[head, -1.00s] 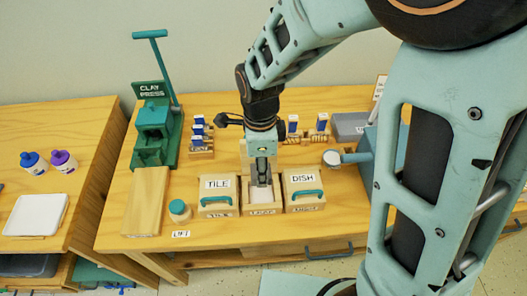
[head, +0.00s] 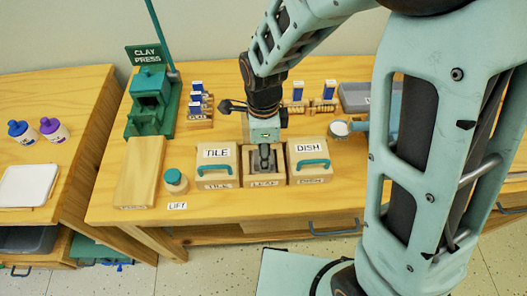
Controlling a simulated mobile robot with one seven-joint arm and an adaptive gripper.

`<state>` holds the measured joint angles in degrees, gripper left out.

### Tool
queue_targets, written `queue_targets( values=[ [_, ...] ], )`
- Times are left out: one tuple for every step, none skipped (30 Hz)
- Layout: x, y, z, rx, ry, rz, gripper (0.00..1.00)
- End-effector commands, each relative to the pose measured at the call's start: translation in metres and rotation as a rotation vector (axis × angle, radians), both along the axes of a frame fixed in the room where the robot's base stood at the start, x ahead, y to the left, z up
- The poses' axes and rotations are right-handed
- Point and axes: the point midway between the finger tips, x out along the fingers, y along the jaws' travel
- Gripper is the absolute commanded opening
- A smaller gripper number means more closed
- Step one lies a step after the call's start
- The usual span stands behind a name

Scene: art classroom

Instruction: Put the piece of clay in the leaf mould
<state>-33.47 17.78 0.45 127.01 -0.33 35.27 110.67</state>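The middle mould (head: 250,175) is an open wooden box between the TILE mould (head: 216,166) and the DISH mould (head: 309,160). Its front label is too small to read surely. My gripper (head: 265,165) points straight down over its cavity, with the fingertips low at or inside the opening. The fingers are dark and small here, so their opening is unclear. The piece of clay cannot be made out for certain; the gripper covers much of the cavity.
The TILE and DISH moulds carry lids with teal handles, close on both sides of my gripper. A teal-lidded jar (head: 175,181) and a wooden board (head: 139,186) stand left. The green clay press (head: 152,105) is behind.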

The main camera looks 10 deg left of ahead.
Motion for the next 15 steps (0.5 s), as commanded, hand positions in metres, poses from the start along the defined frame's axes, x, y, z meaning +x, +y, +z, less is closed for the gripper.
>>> queue_targets(
  values=[
    [0.0001,0.0001,0.0002,0.000,0.000,0.000,0.09],
    [0.0002,0.0001,0.0004,0.000,-0.001,0.000,0.09],
    [0.0002,0.0001,0.0005,0.000,-0.001,0.000,0.09],
    [0.0002,0.0001,0.0006,0.000,-0.001,0.000,0.09],
    [0.0002,0.0001,0.0006,0.000,-0.001,0.000,0.09],
    [0.0001,0.0002,0.0006,0.000,-0.001,0.000,0.09],
    [0.0002,0.0001,0.0006,0.000,-0.001,0.000,0.09],
    [0.0002,0.0001,0.0007,0.000,-0.001,0.000,0.09],
    [0.0001,0.0002,0.0007,0.000,-0.001,0.000,0.09],
    [0.0001,0.0002,0.0007,0.000,-0.001,0.000,0.09],
    [0.0001,0.0002,0.0007,0.000,-0.001,0.000,0.09],
    [0.0002,0.0003,0.0007,0.000,-0.001,0.000,0.39],
    [0.0002,0.0003,0.0007,0.000,-0.001,0.000,0.42],
    [0.0002,0.0003,0.0007,0.000,-0.001,0.000,0.46],
    [0.0002,0.0003,0.0007,0.000,-0.001,0.000,0.50]
  ],
)
